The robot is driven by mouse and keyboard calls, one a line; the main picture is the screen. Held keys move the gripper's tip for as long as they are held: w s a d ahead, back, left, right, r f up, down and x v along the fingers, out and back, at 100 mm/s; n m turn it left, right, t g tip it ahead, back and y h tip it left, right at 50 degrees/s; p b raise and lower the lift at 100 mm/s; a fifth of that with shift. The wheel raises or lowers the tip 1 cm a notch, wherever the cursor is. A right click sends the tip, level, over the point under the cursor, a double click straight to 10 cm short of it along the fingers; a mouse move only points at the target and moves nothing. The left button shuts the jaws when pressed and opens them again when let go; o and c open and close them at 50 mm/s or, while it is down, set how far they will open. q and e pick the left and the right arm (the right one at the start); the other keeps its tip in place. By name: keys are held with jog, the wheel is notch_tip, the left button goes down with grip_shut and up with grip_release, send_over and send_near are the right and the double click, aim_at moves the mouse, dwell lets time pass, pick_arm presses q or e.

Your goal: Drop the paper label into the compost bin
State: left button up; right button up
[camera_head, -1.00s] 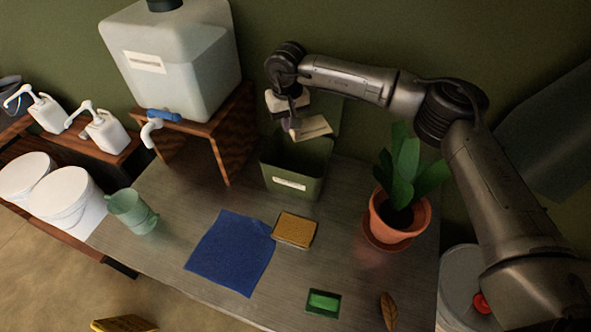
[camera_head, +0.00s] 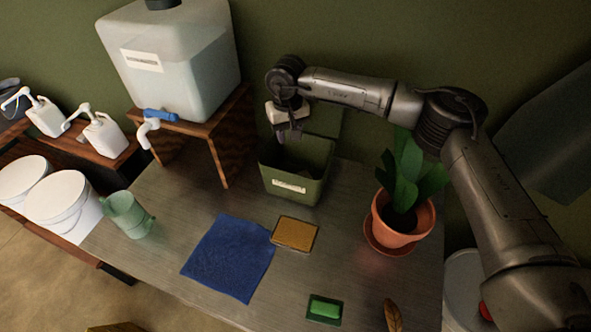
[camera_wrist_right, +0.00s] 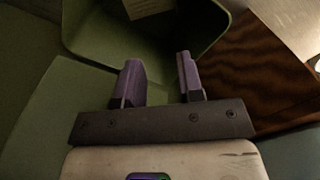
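The green compost bin (camera_head: 284,197) stands open on the table against the back wall, with a pale sticker on its front. My right gripper (camera_head: 288,138) points down over the back of the bin mouth. In the right wrist view its two fingers (camera_wrist_right: 159,80) are spread apart with nothing between them, over the bin rim (camera_wrist_right: 85,52). The paper label (camera_wrist_right: 150,6) shows as a pale piece with printed lines inside the bin, cut off by the top edge of that view. I cannot see it in the head view. My left gripper is out of view.
A wooden stand (camera_head: 225,150) with a water tank (camera_head: 185,75) is left of the bin, a potted plant (camera_head: 400,225) right.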

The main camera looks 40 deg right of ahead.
notch_tip(320, 180, up, 14)
jog(key=shift+b, duration=0.4)
dwell(0.4)
jog(key=shift+f, duration=0.1)
dwell(0.3)
